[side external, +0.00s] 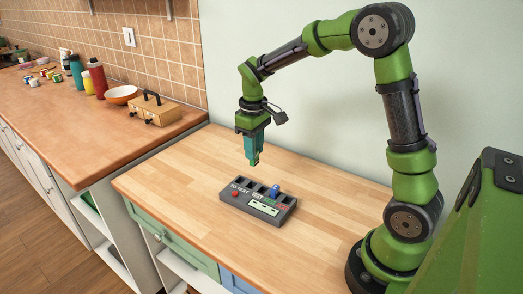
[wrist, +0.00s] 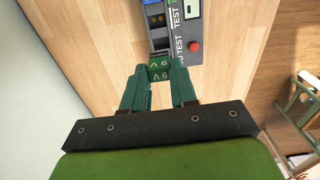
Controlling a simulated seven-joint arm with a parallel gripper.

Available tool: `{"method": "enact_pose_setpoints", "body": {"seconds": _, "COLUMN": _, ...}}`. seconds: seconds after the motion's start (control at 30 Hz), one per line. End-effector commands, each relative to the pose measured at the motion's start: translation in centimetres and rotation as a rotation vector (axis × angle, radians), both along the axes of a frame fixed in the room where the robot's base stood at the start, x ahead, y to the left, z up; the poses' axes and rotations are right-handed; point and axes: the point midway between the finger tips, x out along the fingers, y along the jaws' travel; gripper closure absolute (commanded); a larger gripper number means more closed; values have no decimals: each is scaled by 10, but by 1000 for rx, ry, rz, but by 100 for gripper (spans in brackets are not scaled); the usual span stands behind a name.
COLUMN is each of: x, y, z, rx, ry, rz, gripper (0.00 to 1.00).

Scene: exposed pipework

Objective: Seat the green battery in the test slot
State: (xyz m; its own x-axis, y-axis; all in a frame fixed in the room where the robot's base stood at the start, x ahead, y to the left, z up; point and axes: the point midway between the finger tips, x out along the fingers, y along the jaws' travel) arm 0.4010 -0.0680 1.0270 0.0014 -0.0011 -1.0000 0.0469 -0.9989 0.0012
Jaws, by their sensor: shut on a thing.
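My gripper (side external: 252,150) hangs pointing down above the far left side of the dark tester box (side external: 229,201). In the side view the battery is a small green piece at the fingertips (side external: 254,162), clear of the box. The box has a row of slots along its far edge, TO TEST and TEST labels, and a red button (side external: 235,194). Which slot lies under the battery is hard to tell.
A blue battery (side external: 275,190) stands in a slot of the box. The wooden worktop around the box is clear. A wooden case (side external: 155,109), a bowl (side external: 121,95) and bottles (side external: 97,80) stand on the counter at the left. A wall is behind.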

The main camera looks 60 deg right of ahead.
Motion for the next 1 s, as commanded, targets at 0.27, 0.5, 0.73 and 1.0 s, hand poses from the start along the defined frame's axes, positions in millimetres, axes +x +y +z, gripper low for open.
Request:
{"method": "enact_pose_setpoints", "body": {"seconds": 0.27, "x": -30, "y": -1, "z": -11, "rx": 2, "ry": 5, "rz": -1, "gripper": 100}}
{"method": "enact_pose_setpoints", "body": {"seconds": 0.5, "x": -29, "y": -1, "z": -51, "rx": 1, "ry": 2, "rz": -1, "gripper": 100}}
{"method": "enact_pose_setpoints", "body": {"seconds": 0.73, "x": -29, "y": -1, "z": -78, "rx": 2, "ry": 4, "rz": -1, "gripper": 100}}
{"method": "enact_pose_setpoints", "body": {"seconds": 1.0, "x": -29, "y": -1, "z": -95, "rx": 1, "ry": -1, "rz": -1, "gripper": 100}}
